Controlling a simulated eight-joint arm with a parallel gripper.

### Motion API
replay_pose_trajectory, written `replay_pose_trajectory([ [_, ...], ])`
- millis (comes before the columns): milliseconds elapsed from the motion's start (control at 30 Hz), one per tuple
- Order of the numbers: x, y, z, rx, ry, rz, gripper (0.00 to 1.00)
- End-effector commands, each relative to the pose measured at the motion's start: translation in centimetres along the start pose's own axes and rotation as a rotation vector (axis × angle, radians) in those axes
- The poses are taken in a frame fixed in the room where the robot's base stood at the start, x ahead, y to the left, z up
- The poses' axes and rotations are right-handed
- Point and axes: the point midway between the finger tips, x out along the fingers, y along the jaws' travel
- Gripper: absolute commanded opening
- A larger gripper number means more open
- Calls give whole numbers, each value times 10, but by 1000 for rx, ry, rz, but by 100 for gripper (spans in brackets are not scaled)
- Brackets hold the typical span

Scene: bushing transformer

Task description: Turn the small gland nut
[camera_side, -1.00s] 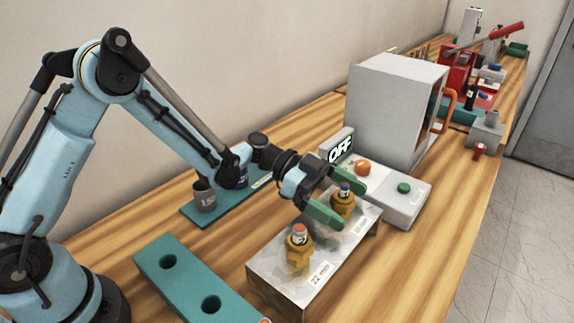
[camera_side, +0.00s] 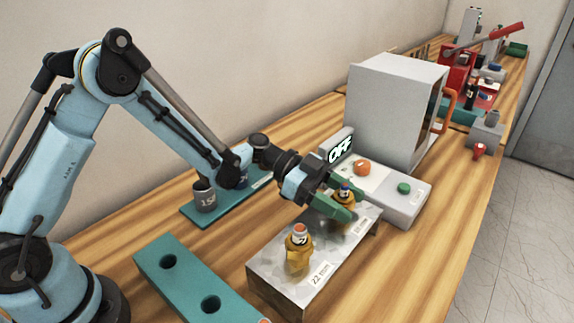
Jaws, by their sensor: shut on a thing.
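Two brass gland nuts stand on a grey metal block (camera_side: 275,275). The small gland nut (camera_side: 344,196) is at the block's far end, with a blue and orange top. The larger gland nut (camera_side: 298,256), with an orange top, is at the near end by a 22 mm label. My gripper (camera_side: 340,202) is shut on the small gland nut, with a green finger on each side. The fingers hide part of the nut's body.
A grey box with an OFF display (camera_side: 341,146), an orange button (camera_side: 362,167) and a green button (camera_side: 404,188) lies just behind. A white cabinet (camera_side: 390,105) stands beyond it. A teal two-hole plate (camera_side: 190,282) is at the front, and a teal tray with grey sockets (camera_side: 204,197) at left.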

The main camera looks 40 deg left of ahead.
Motion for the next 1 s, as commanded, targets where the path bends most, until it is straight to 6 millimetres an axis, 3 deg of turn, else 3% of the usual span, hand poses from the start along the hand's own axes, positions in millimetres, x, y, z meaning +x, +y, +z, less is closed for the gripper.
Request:
replay_pose_trajectory([
  [367,0,1,0,-46,-1,-175,24],
  [733,0,1,0,-55,0,-209,24],
  [1000,1,1,0,-94,0,-362,24],
])
